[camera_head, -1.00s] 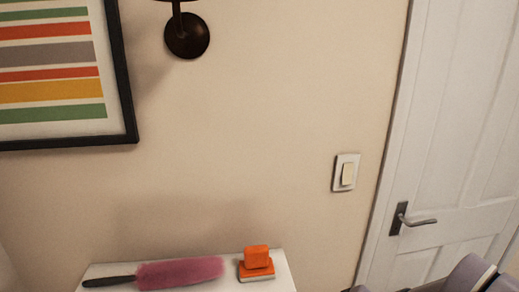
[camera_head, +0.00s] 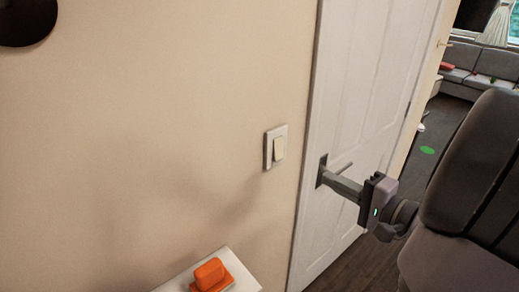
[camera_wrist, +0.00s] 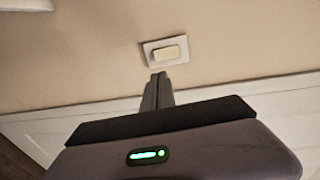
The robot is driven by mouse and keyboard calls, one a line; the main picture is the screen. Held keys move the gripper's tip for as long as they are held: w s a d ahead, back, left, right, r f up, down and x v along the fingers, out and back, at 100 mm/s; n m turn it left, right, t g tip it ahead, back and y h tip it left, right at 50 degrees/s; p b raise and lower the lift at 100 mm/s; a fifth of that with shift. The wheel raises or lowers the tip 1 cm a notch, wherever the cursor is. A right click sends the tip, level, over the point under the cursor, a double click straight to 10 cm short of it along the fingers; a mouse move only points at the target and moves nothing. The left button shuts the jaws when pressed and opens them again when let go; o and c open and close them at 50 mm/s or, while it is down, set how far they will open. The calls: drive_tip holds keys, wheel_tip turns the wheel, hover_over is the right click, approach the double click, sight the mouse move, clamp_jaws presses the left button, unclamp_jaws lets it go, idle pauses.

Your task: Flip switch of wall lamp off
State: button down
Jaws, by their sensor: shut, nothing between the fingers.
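The wall switch (camera_head: 275,147) is a white plate with a cream rocker on the beige wall, left of the door frame. It also shows in the wrist view (camera_wrist: 166,52), just beyond my fingertips. My gripper (camera_head: 325,172) is shut and empty. In the head view it is right of the switch, in front of the door, with its fingers pointing left toward the wall. In the wrist view its fingertips (camera_wrist: 158,76) appear just below the switch plate; I cannot tell the exact gap. The wall lamp's dark base (camera_head: 28,20) is partly visible at the upper left.
An orange object (camera_head: 210,274) sits on a white surface (camera_head: 240,280) below the switch. The wall around the switch is clear. A room with a grey sofa (camera_head: 490,85) shows at right.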

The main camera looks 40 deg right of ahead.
sight(280, 156)
drive_tip(key=w, duration=0.4)
drive_tip(key=w+a+f, duration=0.1)
drive_tip(key=w, duration=0.4)
drive_tip(key=w+b, duration=0.1)
drive_tip(key=w, duration=0.4)
drive_tip(key=shift+a+f, duration=0.15)
drive_tip(key=shift+f, duration=0.25)
